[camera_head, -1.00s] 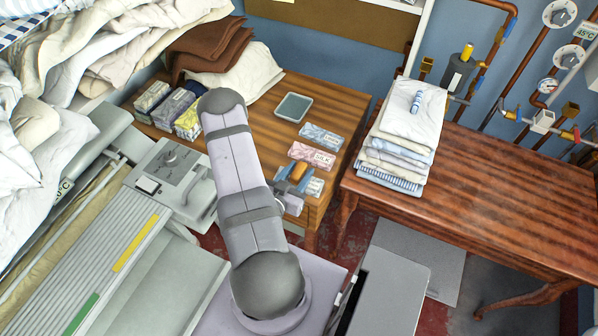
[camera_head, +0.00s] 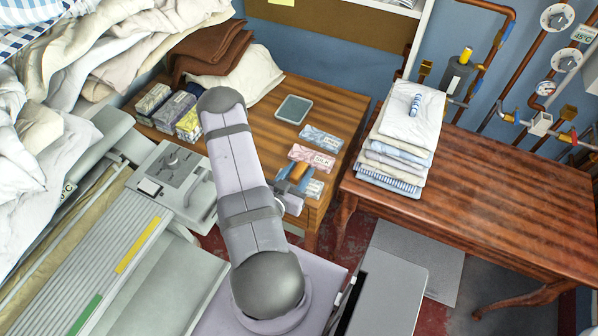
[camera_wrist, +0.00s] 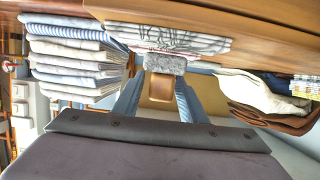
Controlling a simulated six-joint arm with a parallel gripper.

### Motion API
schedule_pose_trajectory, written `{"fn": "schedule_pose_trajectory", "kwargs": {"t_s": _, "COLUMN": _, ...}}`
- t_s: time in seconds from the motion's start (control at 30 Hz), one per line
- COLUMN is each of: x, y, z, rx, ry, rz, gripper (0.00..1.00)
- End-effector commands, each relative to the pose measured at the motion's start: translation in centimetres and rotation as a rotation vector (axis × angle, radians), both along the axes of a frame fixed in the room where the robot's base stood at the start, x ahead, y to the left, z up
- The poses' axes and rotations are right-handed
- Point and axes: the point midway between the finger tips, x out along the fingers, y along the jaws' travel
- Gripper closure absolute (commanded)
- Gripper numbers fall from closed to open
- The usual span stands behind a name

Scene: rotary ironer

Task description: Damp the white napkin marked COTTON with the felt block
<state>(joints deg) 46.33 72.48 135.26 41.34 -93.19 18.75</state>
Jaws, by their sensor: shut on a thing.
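My gripper (camera_head: 291,180) is shut on the felt block, by its orange-brown handle (camera_wrist: 161,88). The grey felt (camera_wrist: 165,63) faces the table top. A white napkin (camera_head: 315,188) lies at the front edge of the wooden side table (camera_head: 268,125), just right of the gripper and partly hidden by it. Its label is too small to read. In the wrist view a white napkin with grey marks (camera_wrist: 172,38) lies right beyond the felt; I cannot tell whether they touch. A pink napkin (camera_head: 312,157) and a blue napkin (camera_head: 322,137) lie behind it.
A grey-green tray (camera_head: 293,108) lies farther back. Several small boxes (camera_head: 172,108) and brown cloths (camera_head: 212,52) stand at the table's left. Folded linen (camera_head: 402,140) is stacked on the right table (camera_head: 490,190). The ironer (camera_head: 110,240) is at left.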

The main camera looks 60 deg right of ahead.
Motion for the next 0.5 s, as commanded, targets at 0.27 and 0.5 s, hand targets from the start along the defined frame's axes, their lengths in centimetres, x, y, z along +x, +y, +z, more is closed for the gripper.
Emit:
{"fn": "schedule_pose_trajectory", "kwargs": {"t_s": 0.27, "x": 0.0, "y": 0.0, "z": 2.5, "rx": -0.003, "ry": 0.000, "rz": 0.000, "gripper": 0.84}}
{"fn": "schedule_pose_trajectory", "kwargs": {"t_s": 0.5, "x": 0.0, "y": -0.1, "z": 4.2, "rx": -0.004, "ry": -0.001, "rz": 0.000, "gripper": 0.84}}
